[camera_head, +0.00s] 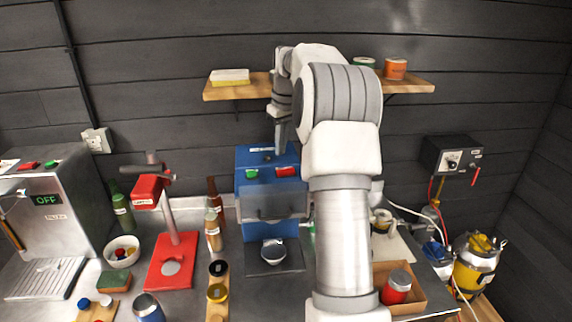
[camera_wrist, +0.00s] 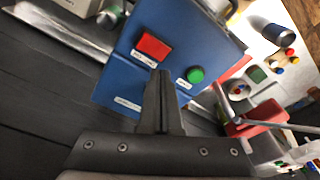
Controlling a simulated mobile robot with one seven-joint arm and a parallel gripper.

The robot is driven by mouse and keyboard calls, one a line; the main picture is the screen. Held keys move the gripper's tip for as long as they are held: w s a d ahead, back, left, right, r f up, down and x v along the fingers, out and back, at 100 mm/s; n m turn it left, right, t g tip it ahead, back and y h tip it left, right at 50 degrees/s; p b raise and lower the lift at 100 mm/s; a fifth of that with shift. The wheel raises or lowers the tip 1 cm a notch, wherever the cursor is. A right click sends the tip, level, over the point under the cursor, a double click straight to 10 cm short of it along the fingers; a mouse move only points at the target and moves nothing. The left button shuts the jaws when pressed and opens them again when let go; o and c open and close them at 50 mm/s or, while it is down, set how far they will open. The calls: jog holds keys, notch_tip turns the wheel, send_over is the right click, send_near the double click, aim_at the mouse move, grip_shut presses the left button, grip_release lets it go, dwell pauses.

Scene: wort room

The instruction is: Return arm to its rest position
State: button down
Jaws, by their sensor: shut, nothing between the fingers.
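My arm rises through the middle of the head view and bends over toward the blue machine (camera_head: 258,208). My gripper (camera_head: 279,146) points down just above the top of that machine, at its back right. In the wrist view my gripper (camera_wrist: 163,75) is shut, with its fingers together and nothing between them. The blue machine also shows in the wrist view (camera_wrist: 190,50), with a red button (camera_wrist: 154,46) and a green button (camera_wrist: 195,75) near the fingertips. I cannot tell whether the fingertips touch it. My arm hides part of the counter and wall.
A wooden shelf (camera_head: 412,83) with a sponge (camera_head: 229,76) and an orange tin (camera_head: 396,68) is close to my wrist. A red press (camera_head: 172,258), bottles (camera_head: 213,230) and a steel machine (camera_head: 52,215) stand left. A yellow canister (camera_head: 474,268) stands right.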

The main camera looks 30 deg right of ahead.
jog(key=shift+r+p, duration=0.4)
jog(key=shift+r, duration=0.4)
jog(key=shift+a, duration=0.1)
jog(key=s+a+r+b, duration=0.35)
jog(key=s+a, duration=0.85)
jog(key=a, duration=0.4)
jog(key=s+a+f+t+b, duration=0.2)
jog(key=s+a+f, duration=0.2)
jog(key=s, duration=0.5)
jog(key=s+a+f+t+b, duration=0.1)
jog(key=s+a+f, duration=0.4)
jog(key=s, duration=0.5)
jog(key=shift+a+m+t+b, duration=0.4)
jog(key=shift+a+b, duration=0.1)
jog(key=shift+a, duration=0.4)
